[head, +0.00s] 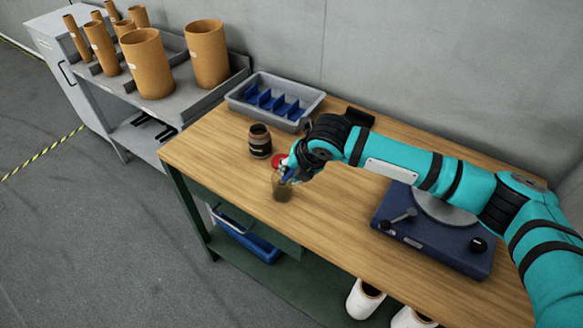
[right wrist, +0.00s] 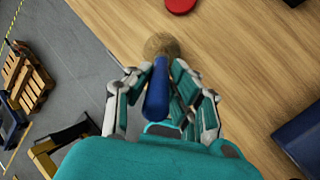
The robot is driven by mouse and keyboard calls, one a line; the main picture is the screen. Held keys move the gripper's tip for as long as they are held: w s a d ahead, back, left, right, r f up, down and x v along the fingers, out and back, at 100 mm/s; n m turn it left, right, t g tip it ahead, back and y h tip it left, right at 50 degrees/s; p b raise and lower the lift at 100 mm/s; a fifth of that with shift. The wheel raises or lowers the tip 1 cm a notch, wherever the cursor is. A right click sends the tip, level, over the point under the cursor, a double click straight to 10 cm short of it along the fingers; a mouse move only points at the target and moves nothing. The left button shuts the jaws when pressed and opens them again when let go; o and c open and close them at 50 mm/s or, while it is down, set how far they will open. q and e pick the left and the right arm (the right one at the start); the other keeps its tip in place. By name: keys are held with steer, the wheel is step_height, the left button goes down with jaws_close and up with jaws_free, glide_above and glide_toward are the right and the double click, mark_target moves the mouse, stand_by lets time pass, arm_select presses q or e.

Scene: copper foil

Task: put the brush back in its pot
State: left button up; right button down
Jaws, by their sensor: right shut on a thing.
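My right gripper (head: 288,172) is shut on the brush, whose blue handle (right wrist: 157,92) shows between the fingers in the right wrist view. A small olive-brown, see-through pot (head: 282,191) stands on the wooden table near its front edge, directly below the gripper in the head view. The pot's round top (right wrist: 161,45) shows just beyond the fingertips in the right wrist view. The brush's lower end is hidden by the fingers and handle, so I cannot tell whether it is inside the pot. My left gripper is not in view.
A grey tray with blue dividers (head: 240,99) is at the back. A blue machine (head: 440,240) sits to the right. Bare wooden tabletop (head: 330,215) lies between it and the pot.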

steer(key=c, duration=1.2)
jaws_free()
steer(key=shift+f, duration=0.1)
steer(key=b+v, duration=0.1)
steer(key=v, duration=1.2)
steer(key=shift+w+a+r+b, duration=0.15)
steer(key=shift+a+r+b, duration=0.05)
steer(key=shift+b, duration=0.15)
